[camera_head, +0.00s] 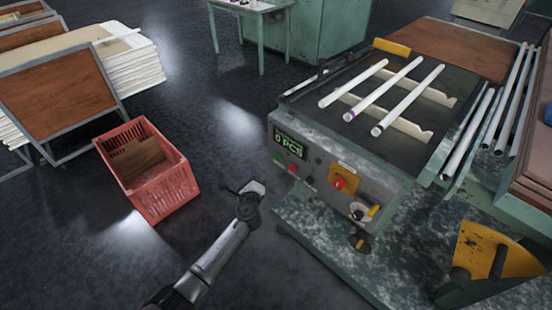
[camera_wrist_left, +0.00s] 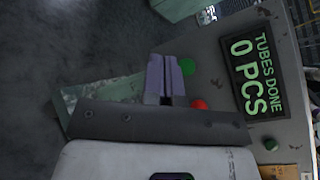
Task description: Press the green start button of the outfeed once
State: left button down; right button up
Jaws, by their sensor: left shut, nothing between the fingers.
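The outfeed's grey control panel (camera_head: 330,178) carries a lit display (camera_head: 290,143) reading 0 PCS. In the left wrist view the display (camera_wrist_left: 254,68) reads TUBES DONE 0 PCS. There a green button (camera_wrist_left: 188,66) shows right beside my closed fingertips, with a red button (camera_wrist_left: 199,104) near it and another green one (camera_wrist_left: 270,144) farther off. My left gripper (camera_head: 256,187) is shut and empty, left of and in front of the panel in the head view. Its fingers (camera_wrist_left: 165,78) also show in the wrist view. I cannot tell whether they touch the panel. My right gripper is out of view.
Three white tubes (camera_head: 384,88) lie on rests on top of the outfeed. A red-orange switch (camera_head: 339,183) on a yellow plate sits further right on the panel. A red crate (camera_head: 150,175) stands on the dark floor at left. The floor between crate and machine is otherwise clear.

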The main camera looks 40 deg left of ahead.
aim_at(278, 157)
pick_arm(q)
jog(key=shift+a, duration=0.2)
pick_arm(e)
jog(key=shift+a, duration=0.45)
pick_arm(q)
jog(key=shift+w, duration=0.1)
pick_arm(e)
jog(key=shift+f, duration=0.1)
pick_arm(q)
jog(key=w+d+b, duration=0.1)
jog(key=w+b, duration=0.4)
jog(key=w, duration=0.3)
jog(key=shift+w+d, duration=0.2)
jog(key=shift+w, duration=0.05)
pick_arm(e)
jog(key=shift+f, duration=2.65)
pick_arm(q)
jog(key=shift+r, duration=0.1)
jog(key=shift+w+b, duration=0.25)
jog(key=shift+b, duration=0.2)
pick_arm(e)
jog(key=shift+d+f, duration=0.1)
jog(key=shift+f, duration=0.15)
